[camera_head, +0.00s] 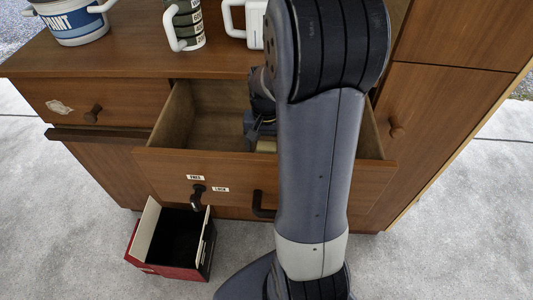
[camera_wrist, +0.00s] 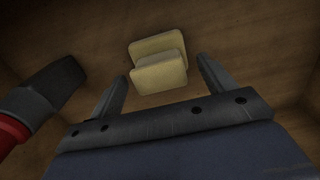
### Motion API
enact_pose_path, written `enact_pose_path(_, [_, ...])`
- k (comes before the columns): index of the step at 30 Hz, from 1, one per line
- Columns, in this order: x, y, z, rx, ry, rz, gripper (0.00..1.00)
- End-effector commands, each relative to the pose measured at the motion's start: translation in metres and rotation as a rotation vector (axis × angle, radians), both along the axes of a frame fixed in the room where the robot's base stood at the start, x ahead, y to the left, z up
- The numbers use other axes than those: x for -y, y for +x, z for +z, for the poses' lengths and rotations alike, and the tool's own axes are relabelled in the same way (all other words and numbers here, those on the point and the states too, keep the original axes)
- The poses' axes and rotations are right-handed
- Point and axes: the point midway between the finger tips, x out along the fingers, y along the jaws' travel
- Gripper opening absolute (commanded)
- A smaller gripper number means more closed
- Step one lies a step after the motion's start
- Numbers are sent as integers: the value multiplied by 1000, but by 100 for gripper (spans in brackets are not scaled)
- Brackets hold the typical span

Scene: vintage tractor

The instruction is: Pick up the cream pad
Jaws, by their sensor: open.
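The cream pad (camera_wrist: 160,72) lies on the wooden floor inside the open drawer (camera_head: 190,168). In the wrist view it shows as two pale blocky faces, one in front of the other; I cannot tell if these are one piece or two. My gripper (camera_wrist: 163,69) is open, with one finger on each side of the pad and a gap on both sides. In the head view my gripper (camera_head: 258,128) is down inside the drawer, partly hidden by my arm. A bit of the cream pad (camera_head: 266,146) shows beside it.
A dark-headed tool with a red handle (camera_wrist: 45,95) lies at the left in the wrist view. Drawer walls surround my gripper. Mugs (camera_head: 187,25) and a pot (camera_head: 72,22) stand on the cabinet top. A red open box (camera_head: 160,268) sits below the drawer front.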

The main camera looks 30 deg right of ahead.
Motion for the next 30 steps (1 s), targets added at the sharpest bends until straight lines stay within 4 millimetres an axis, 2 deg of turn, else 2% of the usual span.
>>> enact_pose_path(4, [0, -1, -14, -2, 0, -1, 78])
enact_pose_path(11, [0, 0, -15, 0, 0, -1, 78])
enact_pose_path(30, [0, 0, -15, 0, 0, -1, 29])
